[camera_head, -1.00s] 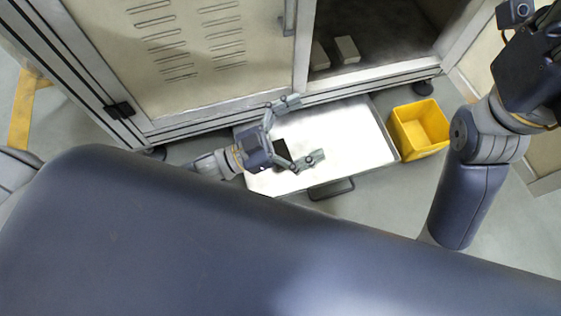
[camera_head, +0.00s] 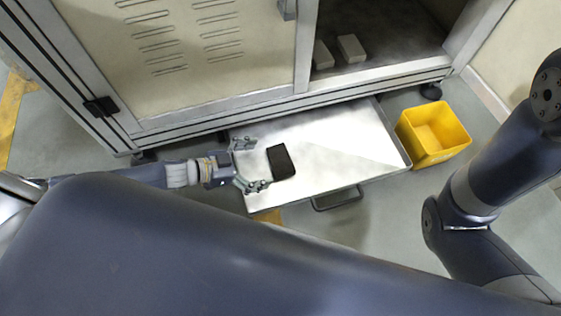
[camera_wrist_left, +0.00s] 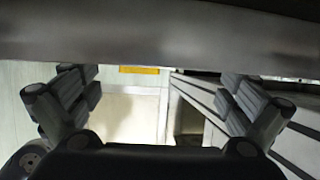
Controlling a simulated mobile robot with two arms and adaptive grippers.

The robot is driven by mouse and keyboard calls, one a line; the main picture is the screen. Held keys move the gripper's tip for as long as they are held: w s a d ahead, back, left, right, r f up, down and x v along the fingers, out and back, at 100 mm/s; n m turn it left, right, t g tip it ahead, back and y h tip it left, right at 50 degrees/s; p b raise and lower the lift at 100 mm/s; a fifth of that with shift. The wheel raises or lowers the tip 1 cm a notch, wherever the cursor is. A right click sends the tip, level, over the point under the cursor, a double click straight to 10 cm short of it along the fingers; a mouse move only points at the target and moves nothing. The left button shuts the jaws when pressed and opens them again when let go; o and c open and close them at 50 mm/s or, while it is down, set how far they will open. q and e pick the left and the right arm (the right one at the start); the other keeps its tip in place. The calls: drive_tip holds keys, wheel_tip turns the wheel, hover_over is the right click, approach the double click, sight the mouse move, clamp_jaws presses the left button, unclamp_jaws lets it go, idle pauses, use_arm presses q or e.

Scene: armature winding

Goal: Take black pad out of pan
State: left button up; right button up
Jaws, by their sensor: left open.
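The black pad (camera_head: 280,162) lies flat in the left part of the shallow silver pan (camera_head: 345,140), which sits low in front of the cabinet. My left gripper (camera_head: 250,165) is open and empty over the pan's left edge. Its two fingers point right towards the pad, with a small gap between fingertips and pad. In the left wrist view the spread fingers of my left gripper (camera_wrist_left: 155,92) show on both sides. A wide grey band crosses the top there, and I cannot tell what it is. My right arm shows at the right, but its gripper is out of view.
A yellow bin (camera_head: 433,132) stands just right of the pan. The cabinet (camera_head: 200,50) rises behind it, with pale blocks (camera_head: 350,48) in its open compartment. A dark handle (camera_head: 338,199) sticks out of the pan's front. The pan's middle and right are bare.

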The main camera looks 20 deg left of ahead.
sight(278, 160)
use_arm(q)
drive_tip(key=b+x, duration=0.3)
drive_tip(key=shift+w+f, duration=0.1)
drive_tip(key=shift+f, duration=0.05)
drive_tip(key=shift+b+x, duration=0.7)
drive_tip(key=shift+x, duration=0.3)
drive_tip(key=shift+d+r, duration=0.1)
drive_tip(key=shift+r, duration=0.15)
drive_tip(key=c, duration=0.9)
